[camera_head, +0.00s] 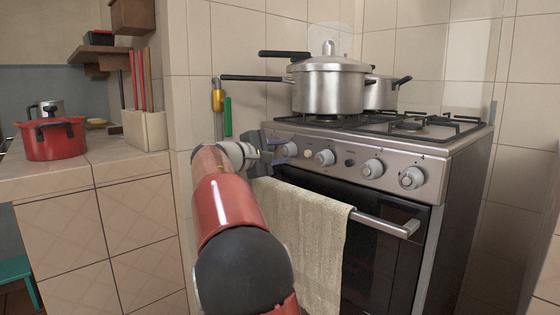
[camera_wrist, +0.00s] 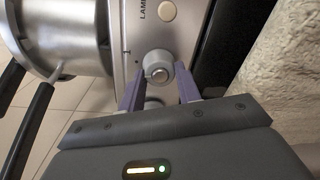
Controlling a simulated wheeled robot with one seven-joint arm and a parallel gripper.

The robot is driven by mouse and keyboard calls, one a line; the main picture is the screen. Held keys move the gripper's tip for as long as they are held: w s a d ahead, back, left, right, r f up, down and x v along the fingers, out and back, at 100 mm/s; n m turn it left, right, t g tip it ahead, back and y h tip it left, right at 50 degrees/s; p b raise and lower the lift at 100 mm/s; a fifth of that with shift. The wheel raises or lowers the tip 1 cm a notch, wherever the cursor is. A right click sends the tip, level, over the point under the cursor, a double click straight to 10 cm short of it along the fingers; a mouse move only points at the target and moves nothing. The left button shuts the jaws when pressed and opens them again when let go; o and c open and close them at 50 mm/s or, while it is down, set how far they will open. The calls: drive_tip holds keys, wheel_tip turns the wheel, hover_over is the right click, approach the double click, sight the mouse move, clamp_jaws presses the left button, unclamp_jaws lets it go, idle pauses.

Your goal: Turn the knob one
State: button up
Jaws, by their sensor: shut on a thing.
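A silver stove knob (camera_wrist: 158,66) sits between the tips of my purple gripper fingers (camera_wrist: 161,82) in the wrist view. In the head view the same grey knob (camera_head: 288,149) shows at the left end of the stove's front panel, beside the white lamp button (camera_head: 308,154). My gripper (camera_head: 278,151) reaches it with one finger above and one below, and is shut on it. A second round knob (camera_wrist: 153,102) lies lower between the fingers in the wrist view, partly hidden by the gripper body. The finger contact itself is hard to see.
More knobs (camera_head: 372,168) line the stove panel (camera_head: 440,172) to the right. A towel (camera_head: 305,228) hangs on the oven handle (camera_head: 385,224) below. A lidded pot (camera_head: 328,90) stands on the hob, its long black handles reaching left above my gripper.

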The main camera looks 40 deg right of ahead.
drive_tip(key=shift+m+b, duration=0.65)
drive_tip(key=shift+m, duration=0.25)
drive_tip(key=o, duration=1)
drive_tip(key=shift+a, duration=0.1)
drive_tip(key=a, duration=0.7)
drive_tip(key=shift+s+a+r, duration=0.25)
drive_tip(key=shift+s+a, duration=0.05)
drive_tip(key=shift+s, duration=0.1)
